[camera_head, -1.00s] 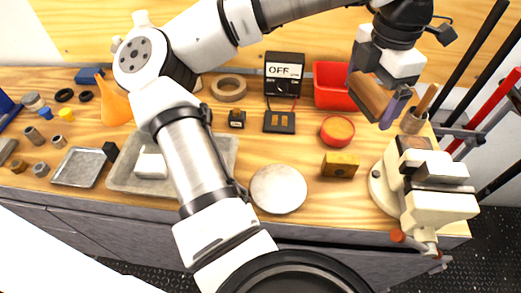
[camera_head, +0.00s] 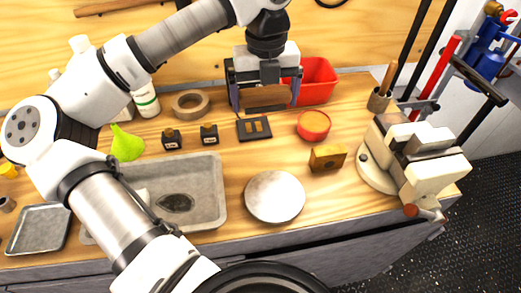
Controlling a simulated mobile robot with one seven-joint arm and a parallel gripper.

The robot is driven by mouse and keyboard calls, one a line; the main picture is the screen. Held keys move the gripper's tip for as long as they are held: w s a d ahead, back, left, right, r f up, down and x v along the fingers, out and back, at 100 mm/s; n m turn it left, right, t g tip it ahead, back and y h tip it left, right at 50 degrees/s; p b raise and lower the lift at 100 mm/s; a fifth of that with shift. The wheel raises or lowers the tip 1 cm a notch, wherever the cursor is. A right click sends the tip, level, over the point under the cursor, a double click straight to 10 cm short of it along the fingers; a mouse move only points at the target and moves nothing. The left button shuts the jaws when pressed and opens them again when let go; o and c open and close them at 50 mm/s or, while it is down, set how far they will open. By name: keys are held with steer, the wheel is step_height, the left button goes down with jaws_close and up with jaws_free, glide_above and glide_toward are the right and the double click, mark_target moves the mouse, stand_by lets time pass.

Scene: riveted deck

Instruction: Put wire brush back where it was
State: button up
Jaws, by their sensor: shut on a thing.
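My gripper (camera_head: 265,98) is at the back of the bench, in front of the red bin's left side in the picture. Its two fingers are shut on a brown wooden block, which I take to be the wire brush (camera_head: 265,97). The brush lies crosswise between the fingers and appears to be held above the bench top. Its bristles cannot be made out.
The red bin (camera_head: 318,82) stands close to the right of the gripper. A black device (camera_head: 254,128) lies below, with a red round tin (camera_head: 313,125), yellow block (camera_head: 327,158) and pale disc (camera_head: 274,196) nearby. A tape roll (camera_head: 190,104), grey tray (camera_head: 208,208) and vise (camera_head: 415,160) surround this area.

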mark_target(264, 158)
step_height(264, 158, down, 15)
steer(key=p, duration=0.2)
steer(key=shift+f+p, duration=0.15)
steer(key=shift+p, duration=0.2)
steer(key=shift+f, duration=0.45)
steer(key=shift+f+b, duration=0.2)
steer(key=shift+b, duration=0.15)
steer(key=o, duration=0.7)
steer(key=shift+r, duration=0.1)
steer(key=shift+c, duration=0.2)
steer(key=shift+r+p, duration=0.25)
steer(key=shift+p, duration=0.25)
steer(key=shift+r+b, duration=0.4)
steer(key=shift+b, duration=0.05)
step_height(264, 158, up, 11)
steer(key=b, duration=0.2)
